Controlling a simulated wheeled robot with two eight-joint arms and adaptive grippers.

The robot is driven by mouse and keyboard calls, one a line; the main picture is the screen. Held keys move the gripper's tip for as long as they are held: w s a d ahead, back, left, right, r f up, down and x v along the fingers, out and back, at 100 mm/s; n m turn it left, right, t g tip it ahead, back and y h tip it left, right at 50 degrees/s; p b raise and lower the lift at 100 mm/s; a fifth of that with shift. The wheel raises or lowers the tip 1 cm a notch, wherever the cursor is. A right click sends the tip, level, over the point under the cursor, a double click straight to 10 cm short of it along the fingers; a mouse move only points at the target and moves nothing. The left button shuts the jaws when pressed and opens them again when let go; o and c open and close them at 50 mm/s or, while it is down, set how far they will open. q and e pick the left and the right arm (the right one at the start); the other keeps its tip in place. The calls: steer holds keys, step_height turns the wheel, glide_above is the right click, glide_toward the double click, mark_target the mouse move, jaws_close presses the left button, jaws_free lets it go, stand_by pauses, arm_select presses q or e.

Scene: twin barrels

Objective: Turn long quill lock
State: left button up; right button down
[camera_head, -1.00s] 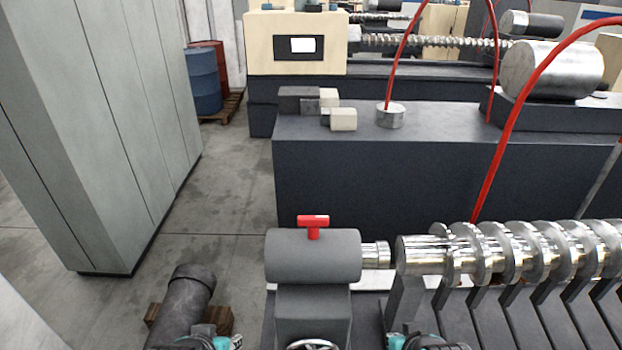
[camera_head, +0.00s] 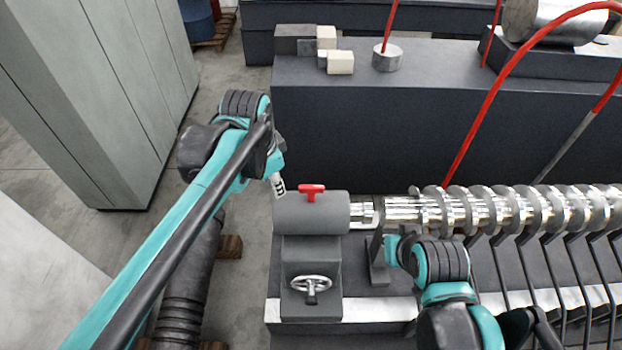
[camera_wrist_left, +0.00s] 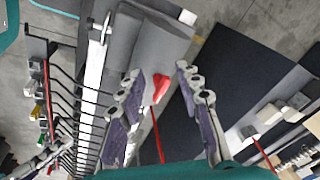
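The quill lock is a red T-shaped handle (camera_head: 312,191) on top of the grey tailstock cylinder (camera_head: 325,214). My left gripper (camera_head: 278,184) is just left of it and above the cylinder's left end in the head view. In the left wrist view the left gripper (camera_wrist_left: 157,75) has its two fingers spread apart, with the red handle (camera_wrist_left: 160,88) showing between them; I see no clear contact. My right arm is at the lower right, its wrist in front of the shiny screw; the right fingers are not clearly visible.
The shiny screw (camera_head: 500,210) extends right above black slanted bars. A red hose (camera_head: 480,115) arches behind. A dark machine bench (camera_head: 400,130) stands at the back. A grey cabinet (camera_head: 100,90) is at the left.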

mark_target(311, 186)
arm_select(q)
steer(key=w+d+m+g, duration=0.1)
steer(key=w+d+m, duration=0.1)
steer(key=w+d+f+m, duration=0.1)
steer(key=w+d+m, duration=0.1)
steer(key=d, duration=0.1)
steer(key=w+d+m+g, duration=0.1)
steer(key=w+d+m, duration=0.1)
steer(key=d, duration=0.1)
steer(key=shift+w+d+f+g+y, duration=0.1)
steer(key=shift+w+f+g+y, duration=0.2)
steer(key=shift+w, duration=0.1)
steer(key=shift+w+d+f+m, duration=0.15)
steer(key=shift+d+m, duration=0.15)
steer(key=shift+m, duration=0.2)
steer(key=shift+d+f, duration=0.1)
steer(key=shift+f, duration=0.15)
steer(key=shift+f+p, duration=0.45)
steer(key=shift+f, duration=3.15)
jaws_close()
